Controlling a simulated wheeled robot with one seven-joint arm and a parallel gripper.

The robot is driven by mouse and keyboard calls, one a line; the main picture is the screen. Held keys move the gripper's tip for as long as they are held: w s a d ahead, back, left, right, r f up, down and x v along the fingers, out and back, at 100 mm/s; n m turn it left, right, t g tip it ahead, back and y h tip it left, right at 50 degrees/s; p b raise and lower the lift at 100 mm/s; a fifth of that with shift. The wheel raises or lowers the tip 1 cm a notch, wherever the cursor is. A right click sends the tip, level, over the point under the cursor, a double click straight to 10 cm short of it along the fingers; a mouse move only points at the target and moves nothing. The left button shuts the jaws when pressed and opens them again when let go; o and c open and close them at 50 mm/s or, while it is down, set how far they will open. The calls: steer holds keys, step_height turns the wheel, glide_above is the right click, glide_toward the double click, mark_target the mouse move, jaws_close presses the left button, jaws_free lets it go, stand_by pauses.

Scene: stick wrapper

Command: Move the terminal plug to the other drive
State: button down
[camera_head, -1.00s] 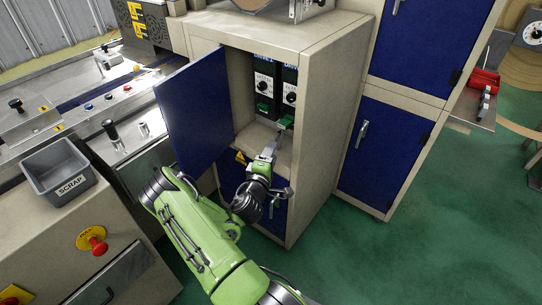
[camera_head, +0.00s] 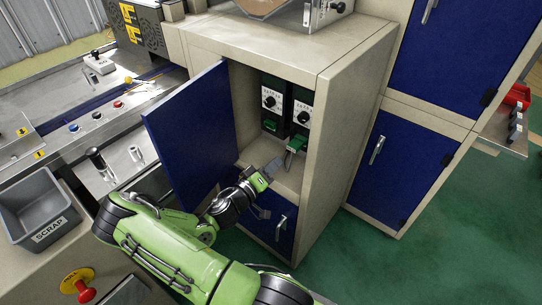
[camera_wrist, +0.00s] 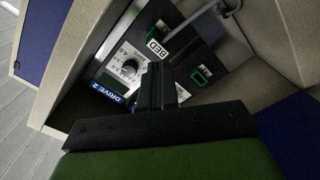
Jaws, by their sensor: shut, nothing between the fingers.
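Two dark drives with white dial faces stand side by side in the open cabinet: a left drive (camera_head: 272,101) and a right drive (camera_head: 302,113). A green terminal piece (camera_head: 270,125) is low on the left one. Another green piece (camera_head: 297,143) is low on the right one and looks tilted. The wrist view shows a "DRIVE 2" label (camera_wrist: 107,92), a dial (camera_wrist: 130,67) and two green terminal parts (camera_wrist: 163,28) (camera_wrist: 202,75). I cannot tell which holds the plug. My gripper (camera_head: 281,161) is shut and empty, just in front of the right drive's terminal; its fingers (camera_wrist: 157,85) partly cover the drive face.
The blue cabinet door (camera_head: 190,135) stands open on the left. The cabinet side wall (camera_head: 340,130) is close on the right, with a shelf floor below the drives. A grey cable (camera_wrist: 218,8) runs at the top of the wrist view. A scrap bin (camera_head: 38,210) stands at left.

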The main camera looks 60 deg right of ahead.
mark_target(291, 150)
steer(key=shift+s+d+p, duration=0.15)
steer(key=shift+s+d, duration=0.05)
steer(key=shift+d, duration=0.65)
steer(key=shift+s+d+p, duration=0.15)
steer(key=shift+d, duration=0.65)
steer(key=shift+s+d+p, duration=0.15)
steer(key=shift+s+d, duration=0.05)
steer(key=shift+d, duration=0.65)
steer(key=shift+d, duration=0.4)
steer(key=shift+w+a+b, duration=0.2)
steer(key=shift+a+b, duration=0.35)
steer(key=shift+a, duration=0.95)
steer(key=w+a+p, duration=0.1)
steer(key=w+a, duration=0.1)
steer(key=a, duration=1.3)
steer(key=shift+w+a+p, duration=0.2)
steer(key=shift+p, duration=0.15)
steer(key=shift+r, duration=0.1)
